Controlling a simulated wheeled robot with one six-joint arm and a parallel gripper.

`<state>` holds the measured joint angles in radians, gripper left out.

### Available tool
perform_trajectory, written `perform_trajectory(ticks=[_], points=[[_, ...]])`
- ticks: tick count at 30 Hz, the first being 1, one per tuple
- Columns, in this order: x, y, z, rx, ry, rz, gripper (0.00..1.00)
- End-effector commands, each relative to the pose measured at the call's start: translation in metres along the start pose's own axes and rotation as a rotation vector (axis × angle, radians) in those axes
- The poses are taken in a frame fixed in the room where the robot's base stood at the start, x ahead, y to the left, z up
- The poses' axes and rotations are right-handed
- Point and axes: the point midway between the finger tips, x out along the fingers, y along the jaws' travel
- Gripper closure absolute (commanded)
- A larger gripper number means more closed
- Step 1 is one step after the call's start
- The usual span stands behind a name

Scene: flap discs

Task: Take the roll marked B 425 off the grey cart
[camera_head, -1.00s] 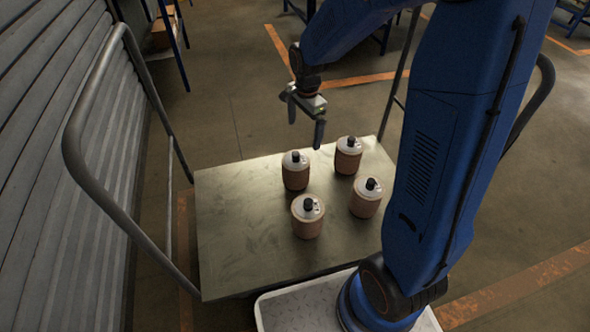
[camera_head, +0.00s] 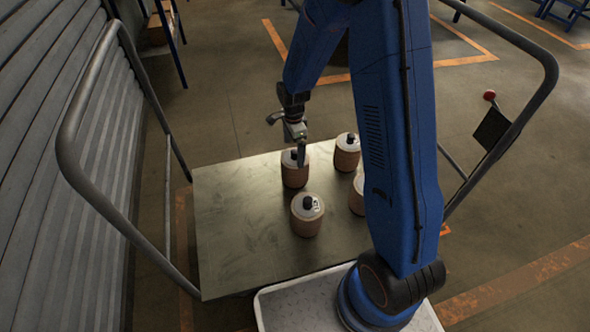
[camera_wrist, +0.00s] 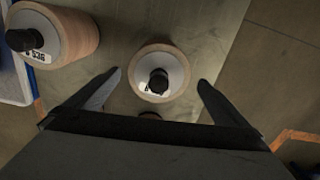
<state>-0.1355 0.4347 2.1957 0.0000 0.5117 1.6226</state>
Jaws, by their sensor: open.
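Several brown rolls with pale tops and black knobs stand upright on the grey cart (camera_head: 225,240). They are a back-left roll (camera_head: 295,174), a back-right roll (camera_head: 347,153), a front-left roll (camera_head: 307,215) and a right roll (camera_head: 356,197), partly hidden by my arm. My gripper (camera_head: 287,138) is open and empty, pointing down close above the back-left roll. In the wrist view one roll (camera_wrist: 176,72) lies between the fingertips, its label partly hidden by its knob. No label is readable in the head view.
The cart's tubular handles rise at left (camera_head: 72,110) and right (camera_head: 530,105). A grey slatted wall (camera_head: 50,230) stands close on the left. The cart's left part is bare. A white tray-like surface (camera_head: 290,312) lies at the front, under my arm's base.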

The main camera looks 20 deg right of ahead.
Motion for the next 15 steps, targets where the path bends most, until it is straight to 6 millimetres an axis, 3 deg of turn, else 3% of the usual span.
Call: perform_trajectory(ticks=[6,15], points=[[0.032,0.000,0.000,0.000,0.000,0.002,0.00],[0.046,0.000,-0.001,0.000,0.000,0.001,0.00]])
